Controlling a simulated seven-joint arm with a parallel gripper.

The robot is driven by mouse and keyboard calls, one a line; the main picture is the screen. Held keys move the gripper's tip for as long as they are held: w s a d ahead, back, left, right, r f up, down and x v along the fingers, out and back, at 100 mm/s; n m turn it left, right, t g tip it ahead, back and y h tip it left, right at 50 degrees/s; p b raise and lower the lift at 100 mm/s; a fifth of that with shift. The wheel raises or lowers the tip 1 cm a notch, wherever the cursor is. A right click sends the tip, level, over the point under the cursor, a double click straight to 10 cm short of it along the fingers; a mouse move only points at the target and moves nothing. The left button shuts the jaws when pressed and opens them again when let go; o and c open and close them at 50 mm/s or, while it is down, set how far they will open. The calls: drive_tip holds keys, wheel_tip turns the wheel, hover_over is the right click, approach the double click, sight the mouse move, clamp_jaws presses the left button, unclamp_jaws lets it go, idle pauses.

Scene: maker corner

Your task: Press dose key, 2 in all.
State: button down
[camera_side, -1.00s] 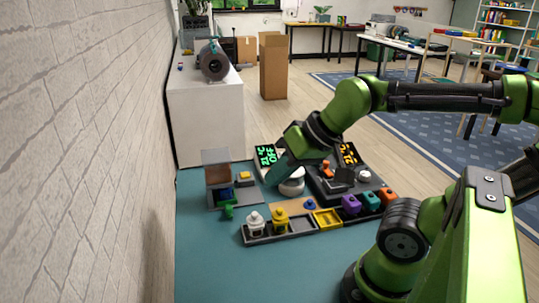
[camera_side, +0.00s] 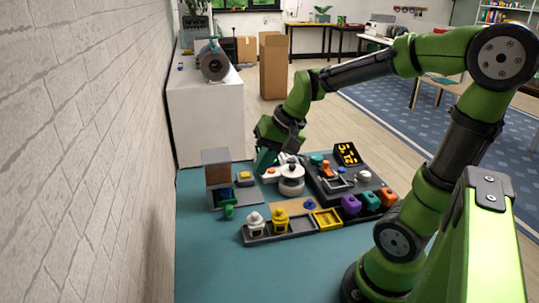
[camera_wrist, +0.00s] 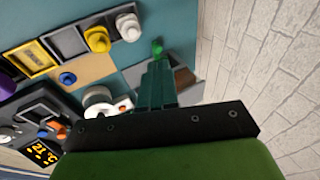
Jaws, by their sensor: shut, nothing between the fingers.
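No key here carries a readable dose label. A yellow key (camera_side: 244,177) sits on the small grey station (camera_side: 222,203) at the left, beside a raised brown panel (camera_side: 217,174). A white round appliance (camera_side: 291,183) with an orange button (camera_side: 269,170) on its side stands to the right; the orange button also shows in the wrist view (camera_wrist: 122,108). My gripper (camera_side: 263,169) is shut and empty, pointing down between the station and the white appliance. In the wrist view my gripper (camera_wrist: 157,66) covers part of the station, and the yellow key is hidden. I cannot tell if the tips touch anything.
A dark panel (camera_side: 321,187) with knobs, a lever and a yellow-digit display (camera_side: 347,154) stands right of the appliance. A grey tray (camera_side: 255,239) holding white and yellow pieces lies in front. A brick wall (camera_side: 80,150) bounds the left.

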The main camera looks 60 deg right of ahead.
drive_tip(key=w+d+f+m+t+y, duration=0.1)
drive_tip(key=w+d+f+m, duration=0.35)
drive_tip(key=w+d, duration=0.3)
drive_tip(key=w+d+f+m+t+y, duration=0.1)
drive_tip(key=w+d+f+m, duration=0.4)
drive_tip(key=d, duration=0.4)
wheel_tip(320, 180, up, 3)
drive_tip(key=m+t, duration=0.1)
drive_tip(key=m, duration=0.2)
hover_over(248, 174)
drive_tip(key=shift+a+f, duration=0.15)
drive_tip(key=shift+s+f, duration=0.1)
drive_tip(key=shift+f, duration=4.35)
drive_tip(key=shift+f, duration=0.1)
drive_tip(key=shift+f, duration=0.3)
